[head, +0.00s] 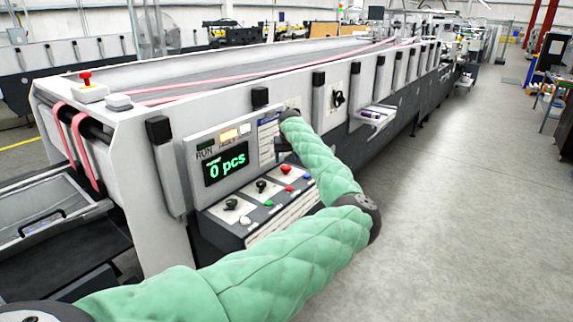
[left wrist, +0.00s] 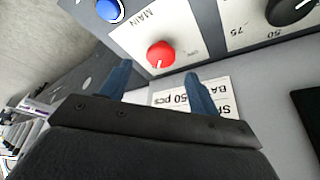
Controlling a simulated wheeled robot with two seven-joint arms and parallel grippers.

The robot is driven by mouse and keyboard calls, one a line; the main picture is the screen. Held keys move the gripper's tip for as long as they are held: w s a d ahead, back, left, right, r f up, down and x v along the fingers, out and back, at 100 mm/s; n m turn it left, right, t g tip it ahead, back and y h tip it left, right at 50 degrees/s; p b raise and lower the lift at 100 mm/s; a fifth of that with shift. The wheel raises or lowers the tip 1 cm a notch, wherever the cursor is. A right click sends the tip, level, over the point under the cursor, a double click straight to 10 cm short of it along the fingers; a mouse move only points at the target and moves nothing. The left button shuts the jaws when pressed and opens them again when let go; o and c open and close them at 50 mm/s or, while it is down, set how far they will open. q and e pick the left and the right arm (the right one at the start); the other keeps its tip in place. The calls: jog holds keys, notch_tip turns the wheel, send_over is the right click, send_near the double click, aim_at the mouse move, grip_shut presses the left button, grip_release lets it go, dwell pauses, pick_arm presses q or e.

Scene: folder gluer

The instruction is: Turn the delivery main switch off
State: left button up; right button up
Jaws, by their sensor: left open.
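The switch labelled MAIN is a round red knob (left wrist: 160,54) with a small white mark, on a pale panel in the left wrist view. In the head view a small red control (head: 285,169) on the sloped control panel (head: 241,228) appears to be the same knob. My left gripper (left wrist: 161,82) is open, its two blue fingertips apart and short of the red knob, with nothing between them. In the head view my left arm reaches over the panel, and its gripper (head: 282,145) is small and mostly hidden. My right gripper is not in view.
A blue button (left wrist: 109,9) and a black dial (left wrist: 290,10) flank the red knob. The counter display (head: 226,168) reads 0 pcs. A black rotary switch (head: 338,98) sits farther along the machine. A red emergency button (head: 86,78) stands on its top. The floor at right is clear.

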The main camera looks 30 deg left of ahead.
aim_at(286, 168)
pick_arm(q)
jog(key=shift+p+x, duration=0.8)
jog(key=shift+x, duration=1.75)
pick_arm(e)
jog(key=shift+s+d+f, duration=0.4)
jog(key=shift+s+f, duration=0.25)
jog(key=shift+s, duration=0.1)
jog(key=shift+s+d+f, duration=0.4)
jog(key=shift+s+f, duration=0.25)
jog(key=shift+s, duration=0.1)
pick_arm(q)
jog(key=c, duration=1)
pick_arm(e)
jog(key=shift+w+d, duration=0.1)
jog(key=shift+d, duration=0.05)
